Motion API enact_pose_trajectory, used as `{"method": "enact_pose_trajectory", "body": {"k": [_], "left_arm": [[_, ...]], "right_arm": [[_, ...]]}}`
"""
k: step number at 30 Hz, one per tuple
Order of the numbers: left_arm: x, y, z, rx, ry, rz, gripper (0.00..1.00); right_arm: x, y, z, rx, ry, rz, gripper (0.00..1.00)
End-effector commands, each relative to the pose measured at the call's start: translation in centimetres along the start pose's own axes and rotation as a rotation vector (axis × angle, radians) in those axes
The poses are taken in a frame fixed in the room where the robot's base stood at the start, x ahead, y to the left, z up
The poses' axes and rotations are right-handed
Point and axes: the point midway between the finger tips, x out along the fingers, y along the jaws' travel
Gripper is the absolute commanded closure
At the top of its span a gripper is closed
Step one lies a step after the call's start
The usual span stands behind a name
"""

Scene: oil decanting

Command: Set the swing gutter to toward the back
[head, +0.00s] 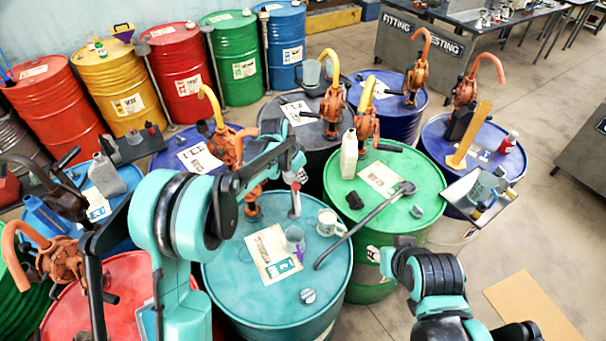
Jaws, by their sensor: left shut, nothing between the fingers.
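I cannot clearly pick out the swing gutter. A long yellow strip (469,135) stands tilted on the blue drum (433,138) at the right and may be it; which way it is set cannot be told. My left gripper (294,182) is shut and empty, beyond the bend of my teal arm, above the back of the teal drum (222,282). It is small and partly hidden. It is close to a short pale post (295,204) on that drum; whether they touch is unclear. My right arm comes in at the bottom right, its gripper out of view.
Orange hand pumps (333,104) stand on several drums. The teal drum holds a white mug (328,223), a clear cup (294,238) and a paper sheet (268,258). A dark bar (362,228) spans toward the green drum (421,187). A tray (462,188) juts out at the right.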

Motion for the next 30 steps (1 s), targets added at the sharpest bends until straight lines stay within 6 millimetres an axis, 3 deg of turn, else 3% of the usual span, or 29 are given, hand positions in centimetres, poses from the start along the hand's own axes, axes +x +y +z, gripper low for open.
{"method": "enact_pose_trajectory", "body": {"k": [5,12,23,26,30], "left_arm": [[0.0,0.0,0.1,-0.001,0.000,0.000,1.00],[-0.2,-0.6,2.0,-0.002,-0.002,-0.001,1.00],[-0.6,-0.8,2.2,-0.002,-0.007,-0.001,1.00],[-1.3,-0.8,2.2,-0.002,-0.008,-0.002,1.00],[-3.7,-0.7,2.1,-0.003,-0.007,-0.002,1.00]], "right_arm": [[0.1,0.0,0.1,0.000,0.000,0.000,0.60],[1.7,0.0,1.2,0.000,0.000,0.000,0.60],[1.6,0.0,1.1,0.000,0.000,0.000,0.60],[1.6,0.0,1.1,0.000,0.000,0.000,0.60],[1.6,0.0,1.1,0.000,0.000,0.000,0.60]]}}
